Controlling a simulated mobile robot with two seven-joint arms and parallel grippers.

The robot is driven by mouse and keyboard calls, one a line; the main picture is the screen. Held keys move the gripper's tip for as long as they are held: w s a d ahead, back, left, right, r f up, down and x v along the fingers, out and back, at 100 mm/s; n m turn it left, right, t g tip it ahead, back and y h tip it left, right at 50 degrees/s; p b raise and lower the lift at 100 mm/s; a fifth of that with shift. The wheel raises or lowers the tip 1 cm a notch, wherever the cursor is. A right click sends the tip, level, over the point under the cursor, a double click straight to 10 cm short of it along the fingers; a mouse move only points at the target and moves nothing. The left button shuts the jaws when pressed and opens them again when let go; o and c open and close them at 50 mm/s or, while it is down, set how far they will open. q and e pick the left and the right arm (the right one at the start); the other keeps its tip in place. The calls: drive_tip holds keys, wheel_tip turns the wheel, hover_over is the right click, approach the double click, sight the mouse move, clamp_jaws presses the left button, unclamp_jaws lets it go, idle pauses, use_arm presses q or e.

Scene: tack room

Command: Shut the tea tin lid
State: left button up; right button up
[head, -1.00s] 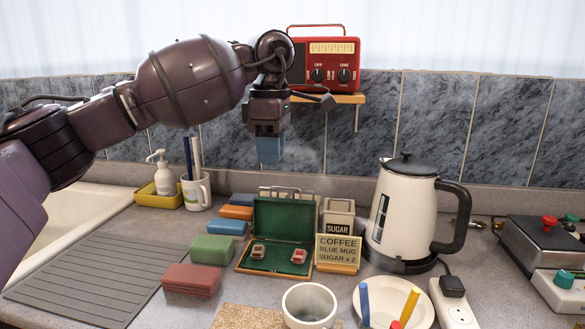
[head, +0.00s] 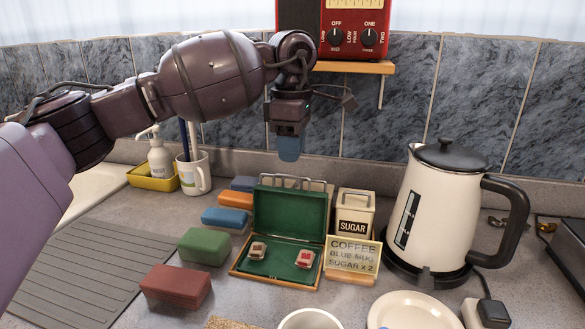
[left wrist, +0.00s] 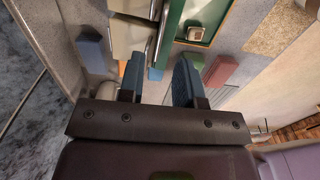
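The likely tea tin is a green-lined box with wooden edges (head: 240,268) on the counter, in the middle of the head view. Its green lid (head: 291,222) stands open and upright at the back. My right gripper is not in view.
A sugar canister (head: 354,214) and an order sign (head: 352,254) stand close right of the box, with a kettle (head: 440,210) further right. Colored blocks (head: 205,246) lie to the left. A red radio (head: 350,30) sits on a shelf above. A mug (head: 310,319) stands in front.

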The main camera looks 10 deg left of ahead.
use_arm(q)
drive_tip(key=shift+f, duration=2.15)
clamp_jaws()
